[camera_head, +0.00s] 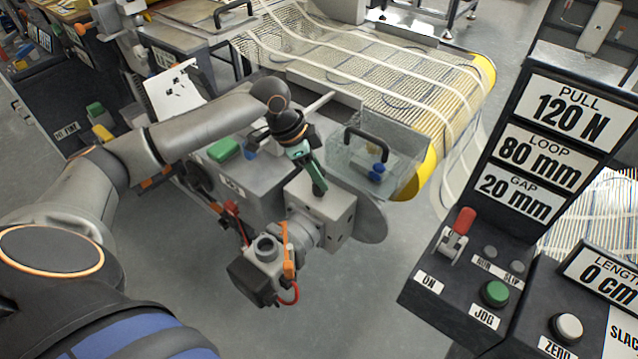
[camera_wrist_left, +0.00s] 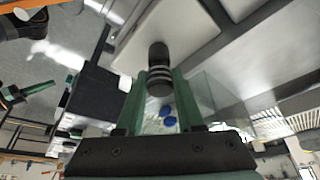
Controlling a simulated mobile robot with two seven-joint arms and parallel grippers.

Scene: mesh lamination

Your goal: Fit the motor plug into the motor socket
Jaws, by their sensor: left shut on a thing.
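My left gripper (camera_head: 311,170) reaches in from the left and hangs above the grey motor block. Its green fingers are shut on a dark ringed cylinder, which looks like the motor plug (camera_wrist_left: 158,72); in the head view the plug is mostly hidden by the fingers. The grey motor (camera_head: 298,232) sticks out of a square grey gearbox (camera_head: 325,205) toward the front. A round, hollow grey opening on top of the motor, which looks like the motor socket (camera_head: 266,246), lies below and left of the gripper. The plug is apart from this opening. My right gripper is not in view.
A clear box (camera_head: 372,150) with a black handle and blue pieces stands right of the gripper. An orange clip (camera_head: 288,262) and a red cable (camera_head: 291,296) sit beside the socket. A red-handled lever (camera_head: 231,208) stands left. Control panels (camera_head: 480,255) fill the right side.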

